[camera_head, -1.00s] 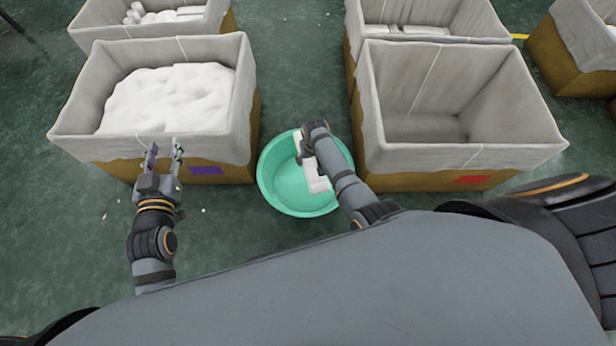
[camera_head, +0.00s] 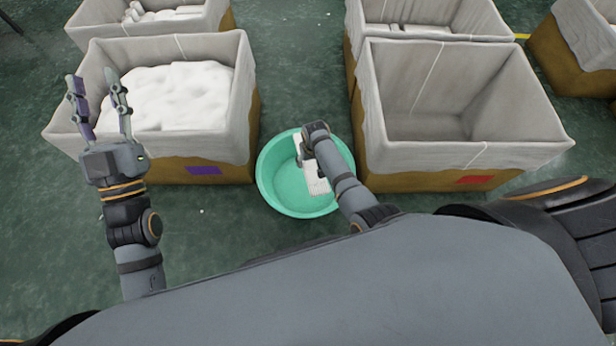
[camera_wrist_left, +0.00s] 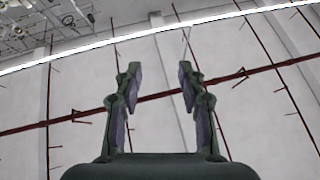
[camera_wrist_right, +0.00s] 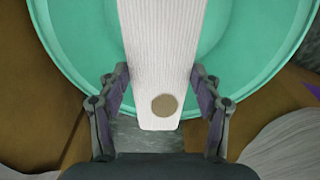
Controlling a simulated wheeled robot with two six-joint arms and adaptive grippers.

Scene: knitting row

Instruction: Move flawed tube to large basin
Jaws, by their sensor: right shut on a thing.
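The flawed tube, a white ribbed piece, shows in the head view (camera_head: 316,179) at the green large basin (camera_head: 283,193). In the right wrist view, the tube (camera_wrist_right: 161,60) has a brown round spot (camera_wrist_right: 164,105) near its close end and lies over the basin (camera_wrist_right: 80,45). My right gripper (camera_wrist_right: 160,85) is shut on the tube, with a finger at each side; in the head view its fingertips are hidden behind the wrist. My left gripper (camera_head: 97,95) is open and empty, raised in front of the left box; its spread fingers (camera_wrist_left: 158,85) point at a wall in the left wrist view.
A lined box (camera_head: 245,90) full of white pieces stands on the left, with a purple label. An empty-looking lined box (camera_head: 375,120) with a red label stands right of the basin. More boxes stand behind. Green floor (camera_head: 225,240) is clear before the basin.

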